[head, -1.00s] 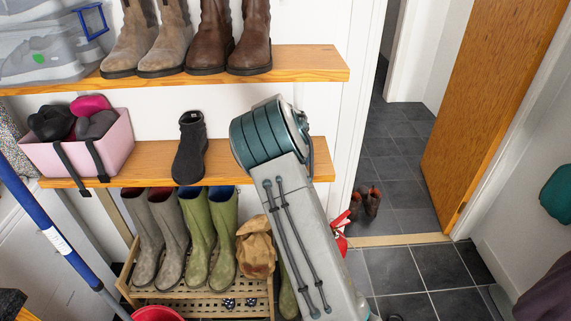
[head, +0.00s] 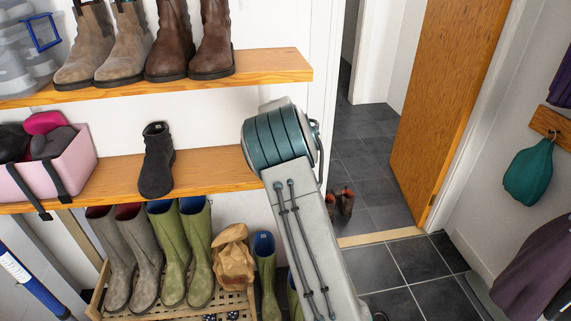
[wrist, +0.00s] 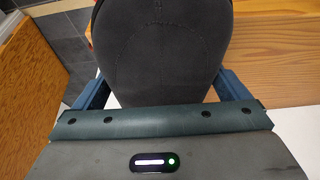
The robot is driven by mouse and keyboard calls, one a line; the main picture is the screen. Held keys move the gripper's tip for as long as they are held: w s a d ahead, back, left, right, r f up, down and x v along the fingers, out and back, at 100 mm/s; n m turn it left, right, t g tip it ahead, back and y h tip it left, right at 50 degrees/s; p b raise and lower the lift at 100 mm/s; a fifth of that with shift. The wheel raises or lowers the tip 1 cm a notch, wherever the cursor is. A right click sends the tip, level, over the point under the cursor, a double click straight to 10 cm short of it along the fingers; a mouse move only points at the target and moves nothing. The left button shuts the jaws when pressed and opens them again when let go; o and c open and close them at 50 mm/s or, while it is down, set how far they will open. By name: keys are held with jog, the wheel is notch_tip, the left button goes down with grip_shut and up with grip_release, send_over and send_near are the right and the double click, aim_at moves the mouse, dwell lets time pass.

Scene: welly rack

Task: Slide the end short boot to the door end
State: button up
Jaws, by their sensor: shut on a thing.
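A dark grey short boot (wrist: 160,45) fills the middle of the wrist view. My gripper (wrist: 162,92) is shut on it, with a blue finger at each side. In the head view my arm hides both this boot and my gripper. A matching dark short boot (head: 156,165) stands alone on the middle wooden shelf (head: 215,170), left of my arm. My arm covers the shelf's right end, on the side of the orange wooden door (head: 440,100).
A pink box (head: 60,168) stands left on the same shelf. Brown boots (head: 205,40) stand on the upper shelf (head: 275,68). Tall wellies (head: 172,250) and a paper bag (head: 231,258) are below. Small brown boots (head: 341,203) stand on the floor by the doorway.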

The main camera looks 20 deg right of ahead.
jog(key=o, duration=0.9)
jog(key=shift+c, duration=0.2)
jog(key=shift+r, duration=0.1)
jog(key=v, duration=1.3)
jog(key=shift+s+r+b, duration=0.15)
jog(key=shift+r+b, duration=0.15)
jog(key=shift+b, duration=0.15)
jog(key=shift+d, duration=0.1)
